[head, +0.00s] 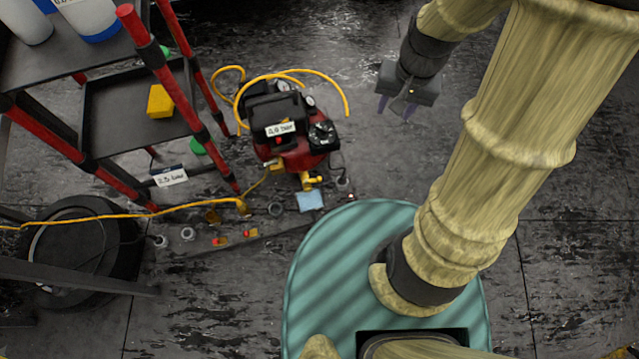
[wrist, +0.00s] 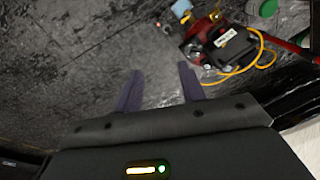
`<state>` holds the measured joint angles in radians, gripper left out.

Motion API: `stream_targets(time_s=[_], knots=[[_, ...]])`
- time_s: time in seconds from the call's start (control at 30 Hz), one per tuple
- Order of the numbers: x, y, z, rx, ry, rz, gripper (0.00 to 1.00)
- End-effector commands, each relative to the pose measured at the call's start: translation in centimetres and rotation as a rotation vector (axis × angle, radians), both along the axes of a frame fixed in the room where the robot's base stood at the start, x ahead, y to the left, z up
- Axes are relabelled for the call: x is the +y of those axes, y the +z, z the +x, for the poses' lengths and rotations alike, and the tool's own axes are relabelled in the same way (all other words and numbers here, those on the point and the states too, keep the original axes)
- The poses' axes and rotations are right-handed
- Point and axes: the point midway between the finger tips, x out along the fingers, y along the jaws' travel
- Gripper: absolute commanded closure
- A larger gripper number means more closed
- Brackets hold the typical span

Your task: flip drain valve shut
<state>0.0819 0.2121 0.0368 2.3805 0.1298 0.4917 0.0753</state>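A red and black compressor (head: 298,153) stands on the floor at centre left in the head view; it also shows at the top of the wrist view (wrist: 204,52). A small yellow fitting (head: 312,181), which looks like the drain valve, sits low at its front. Its handle position is too small to tell. In the wrist view a yellow bit (wrist: 215,16) shows at the compressor's edge. My gripper (head: 396,108) is raised to the right of the compressor, clear of it. Its two purple fingers (wrist: 158,72) are apart, with nothing between them.
A yellow hose (head: 320,73) loops behind the compressor, and another runs left along the floor. A red-framed cart (head: 150,125) with a yellow block (head: 160,101) stands left. A light blue cloth (head: 310,201) lies before the fitting. Floor between gripper and compressor looks clear.

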Motion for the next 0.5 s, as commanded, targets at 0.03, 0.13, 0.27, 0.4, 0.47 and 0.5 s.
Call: stream_targets(time_s=[0.03, 0.13, 0.27, 0.4, 0.47, 0.5], knots=[[-0.1, -3.4, 0.7, 0.027, -0.034, 0.018, 0.6], [0.0, -7.0, 1.7, 0.081, -0.102, 0.053, 0.6], [0.0, -11.7, 3.2, 0.151, -0.19, 0.104, 0.6], [0.2, -16.9, 4.6, 0.225, -0.282, 0.162, 0.6], [0.2, -19.2, 5.3, 0.256, -0.321, 0.189, 0.6], [0.3, -20.7, 5.7, 0.278, -0.348, 0.208, 0.6]])
